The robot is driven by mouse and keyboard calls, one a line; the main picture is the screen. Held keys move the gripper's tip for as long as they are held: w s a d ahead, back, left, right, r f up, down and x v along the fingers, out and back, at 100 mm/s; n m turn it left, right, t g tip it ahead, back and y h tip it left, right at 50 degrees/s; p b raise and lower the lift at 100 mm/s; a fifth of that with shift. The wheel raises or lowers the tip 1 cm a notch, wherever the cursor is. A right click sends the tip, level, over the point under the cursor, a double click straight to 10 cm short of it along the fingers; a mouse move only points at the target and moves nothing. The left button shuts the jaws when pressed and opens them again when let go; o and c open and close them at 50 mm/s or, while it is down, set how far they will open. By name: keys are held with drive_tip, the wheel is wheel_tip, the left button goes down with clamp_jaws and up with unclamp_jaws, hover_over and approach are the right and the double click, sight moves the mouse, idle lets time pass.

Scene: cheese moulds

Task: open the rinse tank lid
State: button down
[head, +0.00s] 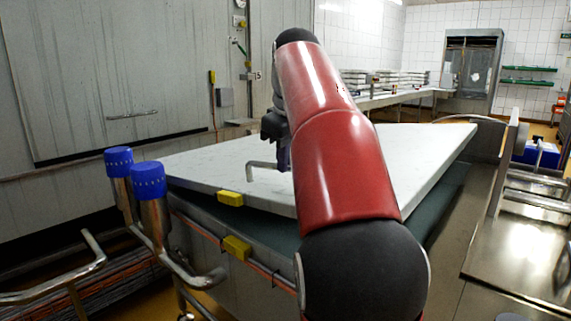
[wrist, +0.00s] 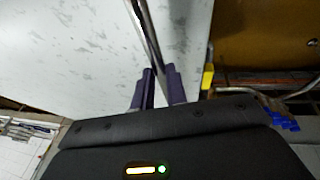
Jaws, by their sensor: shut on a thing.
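The rinse tank lid (head: 215,160) is a large pale grey-white slab in the middle of the head view. It stands partly raised and tilted, with a dark gap between it and the tank (head: 205,250). A bent metal handle (head: 262,164) sticks out from the lid. My gripper (head: 283,158) is at this handle, partly hidden behind my red arm. In the wrist view my purple fingers (wrist: 160,75) are shut on the metal handle bar (wrist: 148,30), with the pale lid surface (wrist: 70,50) behind. The right part of the lid's near edge is hidden by my arm.
One yellow block (head: 230,198) is on the lid edge and another (head: 237,247) is on the tank rim below. Blue-capped pipes (head: 149,182) stand close at the left. A steel bench (head: 520,240) is at the right. A grey wall (head: 110,80) is behind at left.

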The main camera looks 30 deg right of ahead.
drive_tip(key=shift+f, duration=0.15)
drive_tip(key=c, duration=1.4)
unclamp_jaws()
drive_tip(key=v, duration=0.7)
drive_tip(key=shift+s+r, duration=0.2)
drive_tip(key=shift+r, duration=0.15)
drive_tip(key=shift+c, duration=0.4)
